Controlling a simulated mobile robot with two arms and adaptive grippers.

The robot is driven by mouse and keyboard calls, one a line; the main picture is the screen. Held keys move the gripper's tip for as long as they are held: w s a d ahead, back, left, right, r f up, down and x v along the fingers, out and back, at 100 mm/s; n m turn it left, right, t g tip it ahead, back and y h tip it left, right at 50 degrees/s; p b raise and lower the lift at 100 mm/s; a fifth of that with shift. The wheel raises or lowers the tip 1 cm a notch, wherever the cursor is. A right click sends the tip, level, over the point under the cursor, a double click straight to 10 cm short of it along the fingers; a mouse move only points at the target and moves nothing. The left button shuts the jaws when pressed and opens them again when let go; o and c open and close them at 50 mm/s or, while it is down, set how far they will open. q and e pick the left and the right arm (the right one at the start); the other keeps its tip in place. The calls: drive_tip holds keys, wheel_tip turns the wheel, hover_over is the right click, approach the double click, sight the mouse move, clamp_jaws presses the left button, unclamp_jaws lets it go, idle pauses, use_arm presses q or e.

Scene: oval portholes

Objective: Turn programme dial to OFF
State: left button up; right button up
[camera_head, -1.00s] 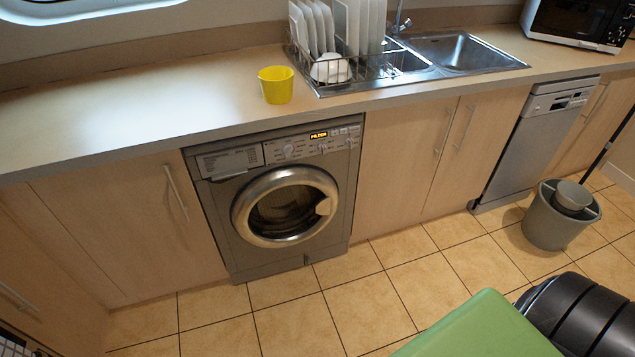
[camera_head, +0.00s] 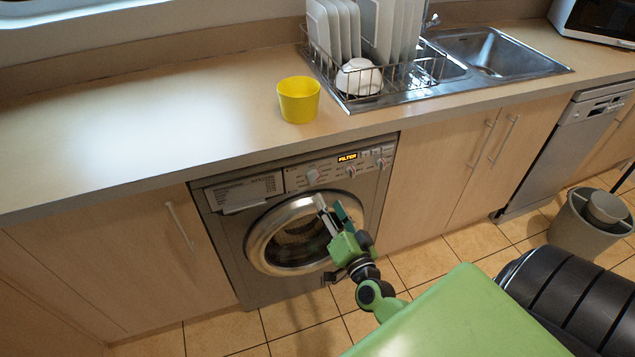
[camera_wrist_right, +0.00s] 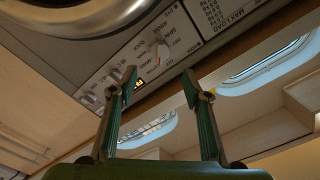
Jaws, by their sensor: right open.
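The washing machine (camera_head: 275,265) is grey, with a round door under a control panel. Its programme dial (camera_head: 313,176) is a light knob left of a lit display (camera_head: 347,157) that reads FILTER. The dial also shows in the right wrist view (camera_wrist_right: 158,45), where the panel is tilted; I cannot read its exact setting. My right gripper (camera_head: 333,207) is open and empty in front of the door, below the dial in the head view. In the wrist view its fingertips (camera_wrist_right: 160,80) are spread, with the dial beyond the gap between them. My left gripper is out of view.
The counter (camera_head: 150,130) overhangs above the panel. A yellow cup (camera_head: 299,101) stands on it near the edge, beside a dish rack (camera_head: 350,92). Two smaller knobs (camera_head: 351,171) (camera_head: 381,163) sit right of the dial. A grey bucket (camera_head: 585,230) stands on the floor at right.

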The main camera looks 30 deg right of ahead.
sight(316, 181)
drive_tip(key=x, duration=0.8)
drive_tip(key=shift+w, duration=0.4)
drive_tip(key=shift+w+d, duration=0.1)
drive_tip(key=shift+w, duration=0.25)
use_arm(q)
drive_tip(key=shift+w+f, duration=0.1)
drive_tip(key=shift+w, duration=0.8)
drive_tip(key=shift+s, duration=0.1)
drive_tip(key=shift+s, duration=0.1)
use_arm(e)
drive_tip(key=c, duration=1.1)
